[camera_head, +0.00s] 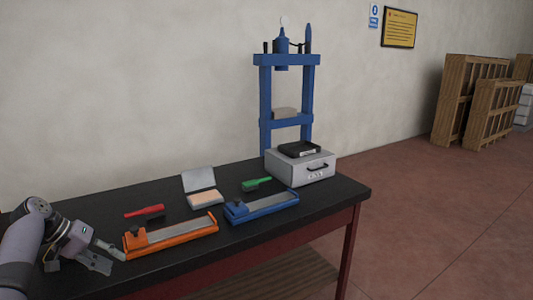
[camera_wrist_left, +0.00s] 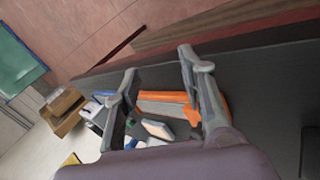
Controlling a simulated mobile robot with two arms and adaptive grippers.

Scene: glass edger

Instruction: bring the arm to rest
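My left arm comes in from the left in the head view, and its left gripper (camera_head: 114,260) is low over the front left of the black table (camera_head: 335,200). The fingers are spread, with nothing held between them; the left wrist view shows the same open fingers (camera_wrist_left: 158,64). The left end of the orange fixture (camera_head: 172,236) with its grey bar is close to the fingertips. I cannot tell whether they touch. In the left wrist view the orange fixture (camera_wrist_left: 165,97) shows beyond and between the fingers. My right gripper is not in view.
A red-handled tool (camera_head: 145,211), an open grey case (camera_head: 201,198), a green brush (camera_head: 256,184) and a blue fixture (camera_head: 262,206) lie on the table. A blue press (camera_head: 265,105) rises behind. Wooden crates (camera_head: 466,97) stand far right.

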